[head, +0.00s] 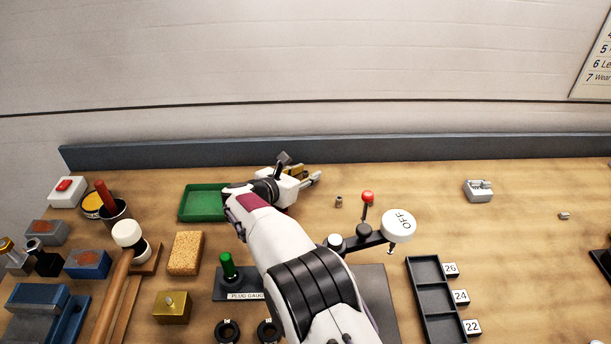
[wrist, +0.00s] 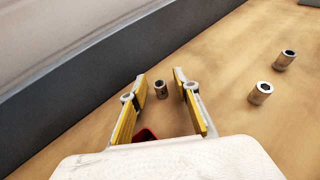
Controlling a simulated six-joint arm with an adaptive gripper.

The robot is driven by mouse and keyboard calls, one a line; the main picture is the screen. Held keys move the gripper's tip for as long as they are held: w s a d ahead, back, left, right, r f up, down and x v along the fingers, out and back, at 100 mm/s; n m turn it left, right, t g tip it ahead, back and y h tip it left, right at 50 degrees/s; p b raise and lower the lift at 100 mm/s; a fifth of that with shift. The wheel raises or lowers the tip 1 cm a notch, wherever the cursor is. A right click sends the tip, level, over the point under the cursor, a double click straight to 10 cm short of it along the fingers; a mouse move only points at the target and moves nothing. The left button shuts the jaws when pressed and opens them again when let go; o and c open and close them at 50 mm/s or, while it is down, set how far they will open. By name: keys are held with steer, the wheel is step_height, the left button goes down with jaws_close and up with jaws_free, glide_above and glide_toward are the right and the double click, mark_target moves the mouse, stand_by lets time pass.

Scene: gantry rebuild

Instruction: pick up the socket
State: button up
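My gripper (wrist: 160,80) is open, its two yellow-padded fingers apart with nothing held between them. In the wrist view a small dark metal socket (wrist: 161,90) stands upright on the bench, showing in the gap between the fingertips. Two more small metal sockets, one nearer (wrist: 260,93) and one farther (wrist: 286,60), stand to the right. In the head view my gripper (head: 318,178) is near the back of the bench, pointing right. One small socket-like piece (head: 339,201) stands just right of it. I cannot tell which wrist-view socket that is.
A red-knobbed lever (head: 367,197) and a white OFF disc (head: 398,225) stand right of my arm. A green tray (head: 203,188) lies left of my gripper. The back ledge (head: 420,146) runs behind. A grey block (head: 478,191) sits farther right, with clear bench before it.

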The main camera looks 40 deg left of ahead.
jaws_close()
steer(key=shift+r, duration=0.1)
step_height(320, 180, up, 10)
stand_by(0.8)
stand_by(0.4)
